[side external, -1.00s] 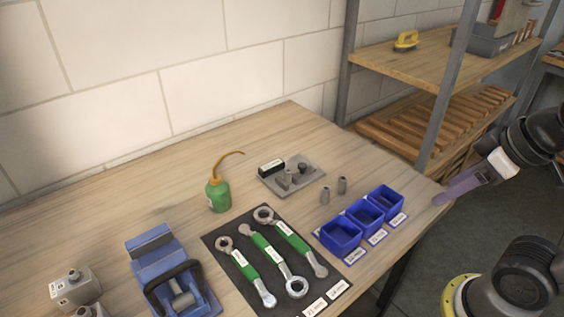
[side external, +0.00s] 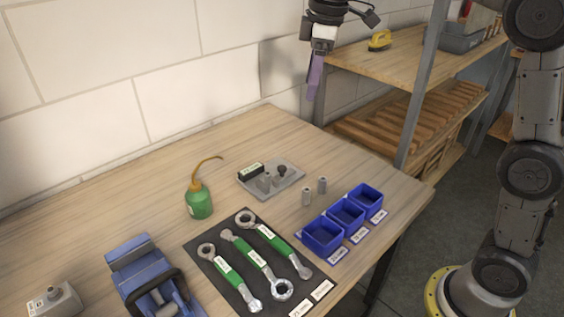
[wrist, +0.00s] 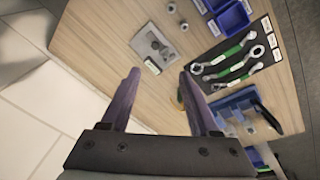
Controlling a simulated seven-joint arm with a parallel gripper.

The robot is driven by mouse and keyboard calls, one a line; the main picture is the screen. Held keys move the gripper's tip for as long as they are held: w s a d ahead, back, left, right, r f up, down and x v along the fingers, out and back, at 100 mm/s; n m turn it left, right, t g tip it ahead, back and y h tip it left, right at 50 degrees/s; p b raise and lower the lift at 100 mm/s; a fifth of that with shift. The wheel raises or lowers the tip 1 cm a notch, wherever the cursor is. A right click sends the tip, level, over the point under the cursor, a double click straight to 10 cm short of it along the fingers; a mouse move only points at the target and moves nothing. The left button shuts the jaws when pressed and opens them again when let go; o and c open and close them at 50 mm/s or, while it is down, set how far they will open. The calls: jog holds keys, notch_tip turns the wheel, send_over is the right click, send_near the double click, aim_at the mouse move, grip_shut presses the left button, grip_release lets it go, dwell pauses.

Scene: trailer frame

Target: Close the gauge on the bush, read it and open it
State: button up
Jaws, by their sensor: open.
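My gripper (side external: 314,92) is raised above the back of the table, apart from the gauge, fingers pointing down. In the wrist view my gripper (wrist: 160,75) is open and empty.
Blue bins (side external: 346,214) stand right of the bushes. A green oil can (side external: 199,202) stands left of the gauge. Wrenches lie on a black mat (side external: 211,276) in front, with a blue vise (side external: 140,262) to the left. A shelf (side external: 390,62) stands behind.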

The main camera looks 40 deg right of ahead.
jog(key=w+f+g, duration=0.1)
jog(key=w+f, duration=0.4)
jog(key=g, duration=0.1)
send_near(282, 167)
notch_tip(282, 167, down, 8)
jog(key=shift+f, duration=0.2)
jog(key=shift+c, duration=0.2)
grip_shut()
